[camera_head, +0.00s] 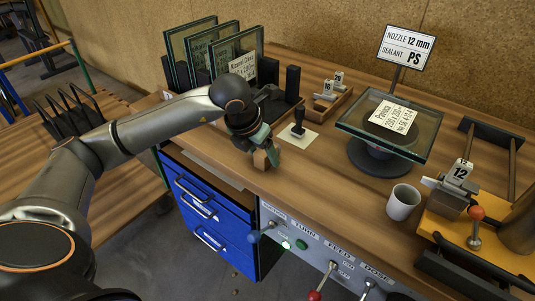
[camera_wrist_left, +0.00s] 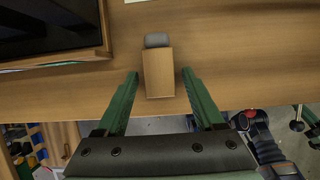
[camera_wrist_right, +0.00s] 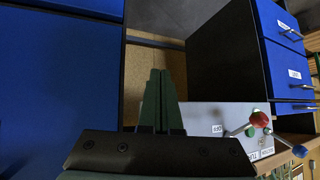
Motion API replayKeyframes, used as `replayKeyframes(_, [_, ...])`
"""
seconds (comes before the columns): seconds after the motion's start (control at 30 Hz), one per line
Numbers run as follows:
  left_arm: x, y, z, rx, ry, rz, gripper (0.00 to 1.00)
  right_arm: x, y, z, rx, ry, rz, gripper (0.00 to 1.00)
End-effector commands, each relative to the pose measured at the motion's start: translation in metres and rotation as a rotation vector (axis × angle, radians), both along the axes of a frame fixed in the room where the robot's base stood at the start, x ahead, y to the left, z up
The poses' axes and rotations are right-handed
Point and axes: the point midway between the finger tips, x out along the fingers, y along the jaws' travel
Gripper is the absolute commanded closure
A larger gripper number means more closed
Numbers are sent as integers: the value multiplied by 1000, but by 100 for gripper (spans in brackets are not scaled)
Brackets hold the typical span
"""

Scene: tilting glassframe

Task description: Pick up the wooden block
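The wooden block (camera_head: 261,160) stands near the front edge of the wooden worktop, below my left gripper (camera_head: 267,148). In the left wrist view the block (camera_wrist_left: 158,75) lies between the two green fingers of my left gripper (camera_wrist_left: 160,78), with a visible gap on each side. A rounded grey piece (camera_wrist_left: 157,40) shows at the block's far end. The left gripper is open and empty. In the right wrist view my right gripper (camera_wrist_right: 160,90) has its fingers together with nothing between them. It is away from the block, facing blue drawers.
Glass panes (camera_head: 205,50) stand in a dark rack behind. A black stamp (camera_head: 298,128) on white paper is just right of the block. A round stand bears a glass plate (camera_head: 400,130); a grey cup (camera_head: 403,202) stands farther right. Control levers (camera_head: 316,294) line the front panel.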

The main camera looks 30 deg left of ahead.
Motion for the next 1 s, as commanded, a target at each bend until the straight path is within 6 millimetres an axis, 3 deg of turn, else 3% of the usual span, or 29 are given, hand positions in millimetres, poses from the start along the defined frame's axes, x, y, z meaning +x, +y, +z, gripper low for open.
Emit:
replayKeyframes(0.07, [0,0,0,0,0,0,40,0,0,0,0,1,0,100])
replayKeyframes(0.6, [0,0,1,0,0,0,100,-1,0,0,-1,3,0,100])
replayKeyframes(1.0, [0,0,3,0,-2,0,100,-1,0,0,1,2,0,100])
